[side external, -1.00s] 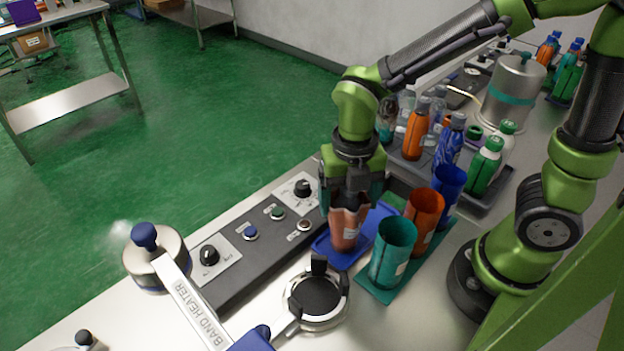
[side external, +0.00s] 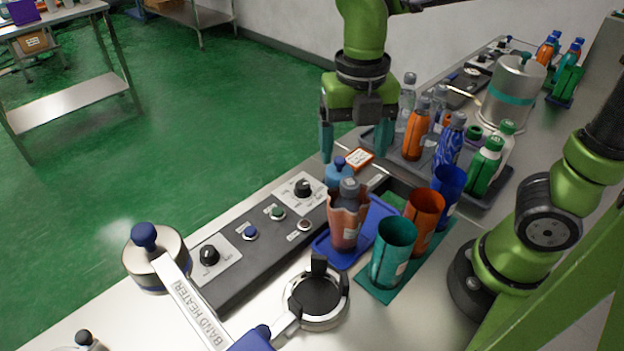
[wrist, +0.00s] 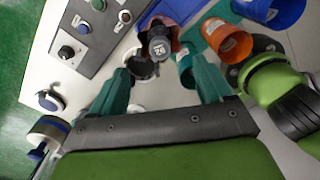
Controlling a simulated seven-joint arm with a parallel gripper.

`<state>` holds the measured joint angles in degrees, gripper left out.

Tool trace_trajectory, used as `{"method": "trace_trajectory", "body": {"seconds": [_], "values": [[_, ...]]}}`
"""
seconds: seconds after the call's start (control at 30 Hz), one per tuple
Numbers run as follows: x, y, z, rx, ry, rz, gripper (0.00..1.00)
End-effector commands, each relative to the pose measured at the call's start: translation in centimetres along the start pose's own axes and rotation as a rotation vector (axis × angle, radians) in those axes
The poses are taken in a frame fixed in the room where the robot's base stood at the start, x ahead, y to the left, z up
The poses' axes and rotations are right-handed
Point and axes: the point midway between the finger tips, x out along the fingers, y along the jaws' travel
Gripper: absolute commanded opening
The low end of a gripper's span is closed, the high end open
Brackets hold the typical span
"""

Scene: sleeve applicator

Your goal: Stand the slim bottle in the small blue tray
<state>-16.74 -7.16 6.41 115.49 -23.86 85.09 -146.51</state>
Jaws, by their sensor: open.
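The slim bottle (side external: 349,190), with a dark grey cap, stands upright in the small blue tray (side external: 379,217). A wavy-edged, pinkish sleeve (side external: 346,222) surrounds its body, so most of the bottle is hidden. In the wrist view the bottle's dark cap (wrist: 159,46) and part of the blue tray (wrist: 183,9) show beyond the fingers. My gripper (side external: 355,147) is above and behind the bottle, with its teal fingers wide apart and nothing between them. The open fingers also show in the wrist view (wrist: 163,80), clear of the bottle.
Teal (side external: 393,255), orange (side external: 424,222) and blue (side external: 449,185) cups stand right of the tray. A grey tray (side external: 487,203) with several bottles lies behind. A control panel (side external: 255,237) and a round band heater (side external: 316,298) flank the tray's left and front.

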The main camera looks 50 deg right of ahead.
Motion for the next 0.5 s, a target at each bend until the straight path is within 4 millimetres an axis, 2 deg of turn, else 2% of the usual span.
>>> {"method": "trace_trajectory", "body": {"seconds": [0.13,0.23,0.37,0.5], "values": [[-0.7,-0.4,0.1,0.086,-0.007,0.02,0.79],[-0.9,-1.1,0.3,0.287,-0.016,0.064,0.79],[-1.3,-2.6,0.8,0.694,-0.014,0.163,0.79],[-1.5,-4.1,1.2,1.175,0.031,0.285,0.79]]}}
